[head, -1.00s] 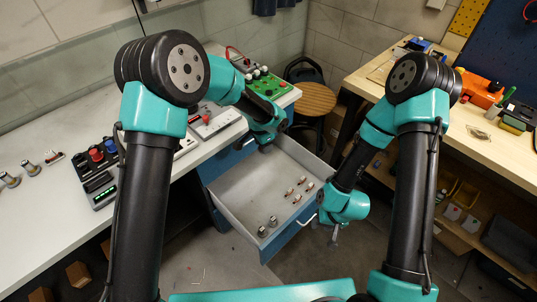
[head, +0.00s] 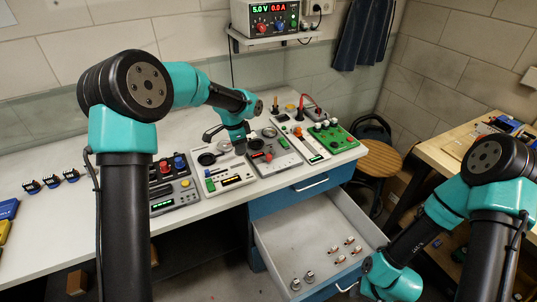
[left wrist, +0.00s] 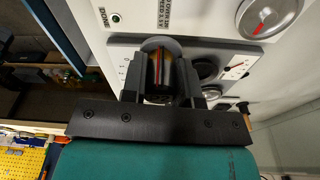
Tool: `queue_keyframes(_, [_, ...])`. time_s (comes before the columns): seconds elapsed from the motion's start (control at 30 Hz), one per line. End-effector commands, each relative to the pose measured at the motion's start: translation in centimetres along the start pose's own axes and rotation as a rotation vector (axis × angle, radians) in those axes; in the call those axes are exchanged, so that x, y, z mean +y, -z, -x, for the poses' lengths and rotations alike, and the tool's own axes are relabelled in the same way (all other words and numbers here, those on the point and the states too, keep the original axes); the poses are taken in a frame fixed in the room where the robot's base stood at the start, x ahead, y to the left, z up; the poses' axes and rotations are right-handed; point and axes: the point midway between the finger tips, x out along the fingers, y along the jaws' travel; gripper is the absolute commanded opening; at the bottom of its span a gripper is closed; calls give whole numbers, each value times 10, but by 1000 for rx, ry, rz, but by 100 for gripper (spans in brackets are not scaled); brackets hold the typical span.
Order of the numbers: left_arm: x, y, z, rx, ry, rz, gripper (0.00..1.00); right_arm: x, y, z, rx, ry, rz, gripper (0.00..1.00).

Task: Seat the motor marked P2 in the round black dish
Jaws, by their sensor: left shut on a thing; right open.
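My left gripper (head: 240,150) is over the instrument panels on the white bench. In the left wrist view its jaws (left wrist: 161,92) are shut on a small cylindrical motor (left wrist: 160,72) with red and yellow stripes showing; no P2 mark is readable. A round black dish (head: 207,159) lies on a white panel just left of the gripper. A dark round shape, perhaps a dish, shows right of the motor in the left wrist view (left wrist: 205,68). The held motor is apart from the black dish in the head view. My right wrist is at the lower right; its fingers are out of frame.
The open drawer (head: 275,232) holds two silver cylinders (head: 309,276) and several small parts. Control panels with knobs and a green board (head: 332,137) crowd the bench. A power supply (head: 270,20) sits on a wall shelf. The bench's left front is mostly clear.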

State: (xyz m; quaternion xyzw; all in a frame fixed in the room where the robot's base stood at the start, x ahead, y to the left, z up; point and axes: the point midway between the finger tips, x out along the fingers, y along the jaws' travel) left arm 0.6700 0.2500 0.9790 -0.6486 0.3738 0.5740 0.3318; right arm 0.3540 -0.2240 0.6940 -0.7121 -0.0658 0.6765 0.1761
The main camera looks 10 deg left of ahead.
Motion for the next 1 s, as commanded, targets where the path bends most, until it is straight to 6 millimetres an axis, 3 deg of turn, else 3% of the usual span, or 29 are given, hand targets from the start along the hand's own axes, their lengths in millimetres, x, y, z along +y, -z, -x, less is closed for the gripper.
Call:
queue_keyframes(0.03, [-12, -21, 4, 1, 0, 3, 0, 0, 0, 0, 0, 0, 0, 43])
queue_keyframes(0.2, [-40, -82, 18, 0, -2, -18, 0, 0, 0, 0, 0, 0, 0, 43])
queue_keyframes(0.4, [-58, -127, 30, 0, -4, -33, 0, 0, 0, 0, 0, 0, 0, 43])
queue_keyframes(0.57, [-61, -136, 32, 0, -5, -40, 0, 0, 0, 0, 0, 0, 0, 43])
queue_keyframes(1.0, [-61, -136, 29, 0, -6, -40, 0, 0, 0, 0, 0, 0, 0, 43])
